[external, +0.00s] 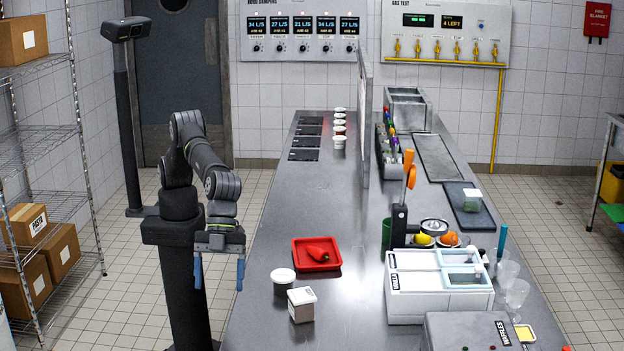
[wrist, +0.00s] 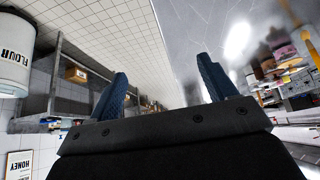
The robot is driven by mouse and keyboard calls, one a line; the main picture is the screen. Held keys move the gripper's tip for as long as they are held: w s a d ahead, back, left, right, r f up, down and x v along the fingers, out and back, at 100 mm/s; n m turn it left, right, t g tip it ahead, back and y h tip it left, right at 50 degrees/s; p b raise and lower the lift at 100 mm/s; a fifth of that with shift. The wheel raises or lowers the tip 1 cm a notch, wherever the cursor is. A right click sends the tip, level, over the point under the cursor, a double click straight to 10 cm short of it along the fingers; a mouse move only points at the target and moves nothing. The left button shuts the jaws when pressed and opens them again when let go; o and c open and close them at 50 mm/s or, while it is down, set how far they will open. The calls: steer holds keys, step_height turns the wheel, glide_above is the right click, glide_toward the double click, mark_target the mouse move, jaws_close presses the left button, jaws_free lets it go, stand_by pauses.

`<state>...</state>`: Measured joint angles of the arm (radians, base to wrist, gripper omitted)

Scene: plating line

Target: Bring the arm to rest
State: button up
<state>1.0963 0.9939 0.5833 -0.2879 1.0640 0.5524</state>
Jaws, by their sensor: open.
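My gripper (external: 218,273) hangs beside the left edge of the steel counter (external: 262,318), over the floor, with its fingers pointing down. Its two blue fingers are wide apart with nothing between them. In the wrist view my gripper (wrist: 165,85) also shows open and empty. My arm is folded above its dark pedestal and touches nothing that I can see.
A red tray (external: 298,264) with a red pepper (external: 318,254) lies on the counter, right of my gripper. A round white-lidded tub (external: 283,281) and a square tub (external: 301,305) stand nearer. A wire shelf (external: 45,150) with boxes stands at left.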

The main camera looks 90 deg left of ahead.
steer(key=shift+w+f, duration=3.75)
steer(key=shift+w, duration=0.2)
steer(key=s+a+r+n, duration=0.1)
steer(key=s+a+r, duration=0.1)
steer(key=s+r, duration=0.6)
steer(key=shift+s+r+t, duration=0.3)
steer(key=shift+r+t, duration=0.1)
steer(key=shift+r, duration=0.55)
steer(key=shift+a, duration=0.1)
steer(key=shift+s, duration=0.1)
